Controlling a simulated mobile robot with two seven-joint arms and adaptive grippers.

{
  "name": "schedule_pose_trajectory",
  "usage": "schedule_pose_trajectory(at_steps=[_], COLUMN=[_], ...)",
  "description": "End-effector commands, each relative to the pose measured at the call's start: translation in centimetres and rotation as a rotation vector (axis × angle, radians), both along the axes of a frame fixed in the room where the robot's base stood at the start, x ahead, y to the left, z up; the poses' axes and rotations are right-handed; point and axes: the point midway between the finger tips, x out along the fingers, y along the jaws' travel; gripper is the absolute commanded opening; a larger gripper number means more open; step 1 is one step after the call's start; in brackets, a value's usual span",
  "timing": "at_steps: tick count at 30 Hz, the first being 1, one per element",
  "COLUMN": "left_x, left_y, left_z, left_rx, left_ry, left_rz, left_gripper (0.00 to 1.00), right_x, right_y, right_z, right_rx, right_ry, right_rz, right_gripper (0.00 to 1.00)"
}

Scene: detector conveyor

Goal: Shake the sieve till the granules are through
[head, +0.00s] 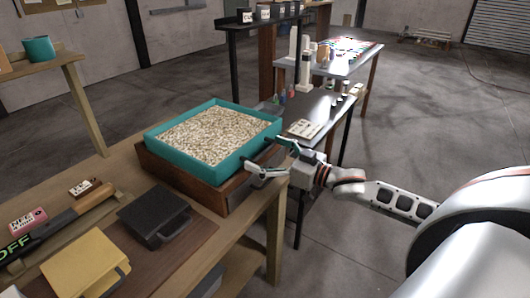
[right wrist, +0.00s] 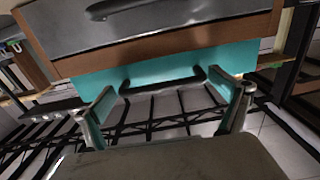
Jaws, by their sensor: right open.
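The sieve (head: 183,161) is a teal square tray on the wooden bench, filled with pale granules (head: 212,134). It sits in or on a brown wooden box (head: 178,178); the inside of that box is hidden. My right gripper (head: 267,158) is open at the sieve's right side, with its fingers spread. In the right wrist view, a teal wall (right wrist: 150,72) with a dark bar handle (right wrist: 165,84) shows beyond and between the open fingers (right wrist: 168,106). I cannot tell whether the fingers touch it. My left gripper is not in view.
A black case (head: 154,216) and a yellow case (head: 86,264) lie on the bench in front of the box. A teal cup (head: 39,49) stands on a raised shelf at left.

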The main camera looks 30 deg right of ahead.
Motion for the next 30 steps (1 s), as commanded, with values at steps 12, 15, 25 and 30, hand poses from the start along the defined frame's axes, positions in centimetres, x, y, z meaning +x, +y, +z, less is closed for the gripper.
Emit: schedule_pose_trajectory(at_steps=[12,15,25,30], left_x=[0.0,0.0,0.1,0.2], left_y=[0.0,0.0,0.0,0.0], left_z=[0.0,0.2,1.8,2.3], left_rx=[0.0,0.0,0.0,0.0], left_ry=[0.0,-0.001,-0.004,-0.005], left_rz=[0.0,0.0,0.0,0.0], left_gripper=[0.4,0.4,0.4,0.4], right_x=[0.0,0.3,4.1,5.4], right_y=[0.0,0.0,1.4,2.0], right_z=[0.0,0.1,0.4,0.2], right_rx=[0.0,0.001,0.004,0.002], right_ry=[0.0,-0.002,-0.002,0.0], right_rz=[-0.001,-0.002,-0.005,-0.004], right_gripper=[0.53,0.53,0.53,0.53])
